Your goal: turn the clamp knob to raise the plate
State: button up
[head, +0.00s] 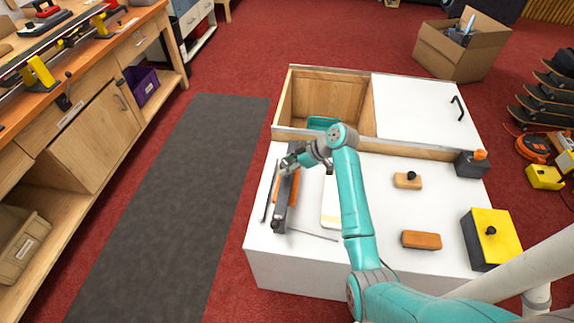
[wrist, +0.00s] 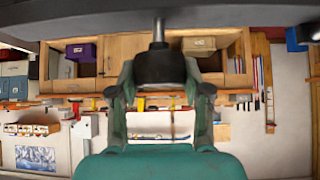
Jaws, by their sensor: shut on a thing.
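The clamp's dark grey bar-shaped plate (head: 282,215) stands at the left of the white bench top, running front to back. My gripper (head: 292,161) is at its far part. In the wrist view, the black clamp knob (wrist: 160,68) sits between the two fingers of my gripper (wrist: 160,85), which is shut on it. A metal shaft (wrist: 158,28) joins the knob to a dark bar across the top of that view. In the head view my gripper hides this knob. A small dark knob (head: 276,225) shows at the bar's near end. An orange strip (head: 294,190) shows beside the bar.
A wooden block with a black knob (head: 408,180), an orange-brown block (head: 421,240) and a yellow-topped box (head: 491,232) are to the right. A thin rod (head: 312,234) lies near the clamp. Behind is an open wooden compartment (head: 300,100) beside a white lid (head: 425,105).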

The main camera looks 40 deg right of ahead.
jog(key=shift+s+f+n+g+y, duration=0.15)
jog(key=shift+n+g+y, duration=0.45)
jog(key=shift+n, duration=0.5)
jog(key=shift+w+f+n+g+y, duration=0.1)
jog(key=shift+n+g+y, duration=0.3)
jog(key=shift+n+g, duration=0.5)
jog(key=shift+n, duration=0.3)
jog(key=o, duration=1.2)
jog(key=shift+r, duration=0.1)
jog(key=shift+d+r, duration=0.15)
jog(key=shift+v, duration=3.55)
jog(key=shift+s, duration=0.1)
